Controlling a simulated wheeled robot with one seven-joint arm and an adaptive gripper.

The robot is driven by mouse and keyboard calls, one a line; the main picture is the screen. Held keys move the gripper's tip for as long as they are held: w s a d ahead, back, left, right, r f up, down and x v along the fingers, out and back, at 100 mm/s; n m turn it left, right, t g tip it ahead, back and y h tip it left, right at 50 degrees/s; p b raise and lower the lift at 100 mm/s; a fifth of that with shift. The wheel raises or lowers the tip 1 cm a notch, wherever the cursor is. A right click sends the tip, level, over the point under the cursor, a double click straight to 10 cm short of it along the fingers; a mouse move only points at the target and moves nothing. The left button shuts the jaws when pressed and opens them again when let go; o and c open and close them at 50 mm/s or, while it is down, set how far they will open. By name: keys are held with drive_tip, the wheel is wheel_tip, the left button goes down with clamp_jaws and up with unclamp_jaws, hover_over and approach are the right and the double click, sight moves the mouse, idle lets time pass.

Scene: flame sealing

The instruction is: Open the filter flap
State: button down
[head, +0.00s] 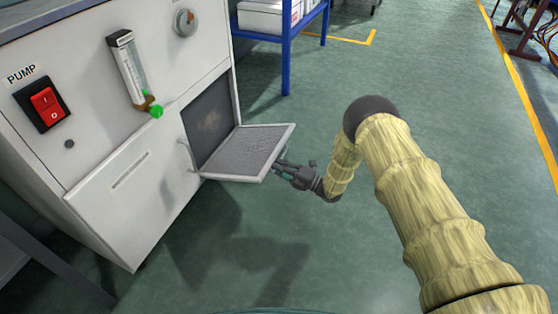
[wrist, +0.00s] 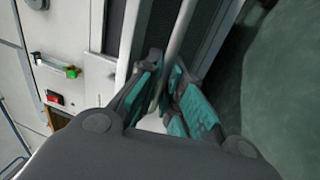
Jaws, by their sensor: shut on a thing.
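The filter flap (head: 245,152) is a white-framed panel with a grey mesh inner face. It is swung down and outward from a dark opening (head: 207,118) in the white cabinet's front and sticks out roughly level. My gripper (head: 278,167) is at the flap's outer edge, shut on it. The exact contact at the fingertips is partly hidden in the head view.
The white cabinet (head: 120,195) carries a red pump switch (head: 46,103), a flow meter (head: 132,70) with a green knob, and a round dial (head: 186,22). A blue shelf (head: 287,55) with boxes stands behind. The green floor (head: 330,250) in front of the flap is clear.

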drive_tip(key=shift+f, duration=0.4)
drive_tip(key=c, duration=1.8)
unclamp_jaws()
drive_tip(key=shift+c, duration=0.2)
drive_tip(key=shift+d, duration=0.2)
drive_tip(key=v, duration=1.1)
drive_tip(key=shift+s+d, duration=0.15)
drive_tip(key=shift+d, duration=0.15)
drive_tip(key=shift+f, duration=0.1)
